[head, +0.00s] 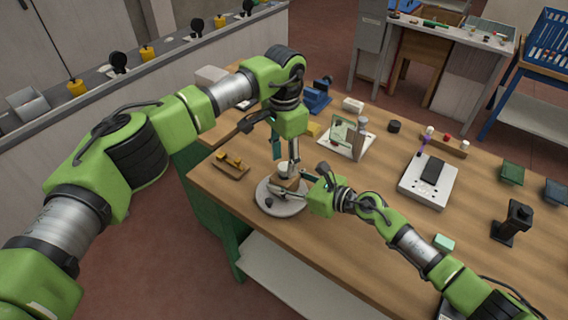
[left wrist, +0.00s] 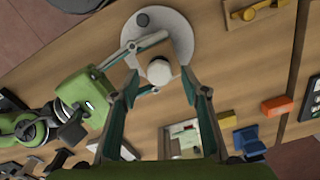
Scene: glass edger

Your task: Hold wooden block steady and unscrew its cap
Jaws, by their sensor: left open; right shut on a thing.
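The wooden block (head: 288,184) stands on a round grey plate (head: 283,209) near the table's front left. Its white cap (head: 284,169) faces up, and it also shows in the left wrist view (left wrist: 160,72). My right gripper (head: 290,190) is shut on the block from the right; in the left wrist view its fingers (left wrist: 150,66) lie along two sides of the block. My left gripper (head: 286,158) points down from above, open, with its fingers (left wrist: 160,82) on either side of the cap and apart from it. The block's lower part is partly hidden by the right fingers.
A wooden tray with yellow parts (head: 232,165) lies left of the plate. Behind stand a glass piece on a white base (head: 346,138) and a blue device (head: 317,97). A white device (head: 428,182) sits to the right. Bare table lies between.

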